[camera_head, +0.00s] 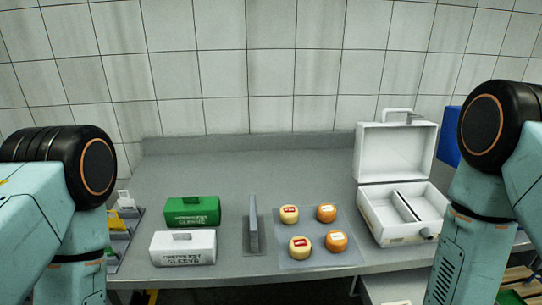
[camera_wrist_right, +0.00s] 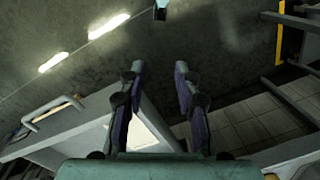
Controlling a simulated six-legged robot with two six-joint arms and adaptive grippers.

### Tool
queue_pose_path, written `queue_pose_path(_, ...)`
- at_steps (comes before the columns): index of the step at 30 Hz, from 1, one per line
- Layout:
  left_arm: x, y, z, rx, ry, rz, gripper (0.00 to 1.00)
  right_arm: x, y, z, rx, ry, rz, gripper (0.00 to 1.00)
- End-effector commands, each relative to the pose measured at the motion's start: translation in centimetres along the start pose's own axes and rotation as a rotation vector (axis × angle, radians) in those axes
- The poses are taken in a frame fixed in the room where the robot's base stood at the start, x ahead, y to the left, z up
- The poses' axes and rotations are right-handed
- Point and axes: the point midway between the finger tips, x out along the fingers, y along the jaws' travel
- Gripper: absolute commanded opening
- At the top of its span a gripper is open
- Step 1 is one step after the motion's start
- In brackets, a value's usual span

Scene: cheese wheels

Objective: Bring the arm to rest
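My two arms stand at the left and right sides of the head view, with their upper links showing and both hands out of that view. My right gripper (camera_wrist_right: 158,72) shows in the right wrist view. Its two dark fingers are spread apart with nothing between them. My left gripper is in neither view. Several cheese wheels (camera_head: 300,247) lie on a grey mat (camera_head: 312,266) at the middle right of the bench. A white case (camera_head: 392,153) stands open to their right, its divided tray (camera_head: 432,203) empty.
A green sleeve box (camera_head: 193,220) and a white sleeve box (camera_head: 183,260) stand at the left. A grey upright divider (camera_head: 253,232) stands between them and the mat. The back of the grey bench (camera_head: 260,165) is clear. A blue object (camera_head: 449,137) is partly behind my right arm.

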Motion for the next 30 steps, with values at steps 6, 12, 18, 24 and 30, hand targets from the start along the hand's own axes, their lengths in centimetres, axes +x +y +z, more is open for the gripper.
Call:
queue_pose_path(6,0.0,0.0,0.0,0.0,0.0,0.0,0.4,0.8,2.8,7.5,-0.258,-0.001,0.051,0.32)
queue_pose_path(12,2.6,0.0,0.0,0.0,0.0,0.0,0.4,3.1,3.8,8.9,-0.345,0.014,0.067,0.32)
queue_pose_path(18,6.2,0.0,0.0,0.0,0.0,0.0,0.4,6.8,4.0,8.7,-0.343,0.013,0.067,0.32)
queue_pose_path(24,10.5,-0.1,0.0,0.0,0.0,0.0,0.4,11.0,4.3,8.6,-0.342,0.014,0.067,0.32)
queue_pose_path(30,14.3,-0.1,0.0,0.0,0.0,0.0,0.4,14.8,4.6,8.5,-0.341,0.014,0.066,0.32)
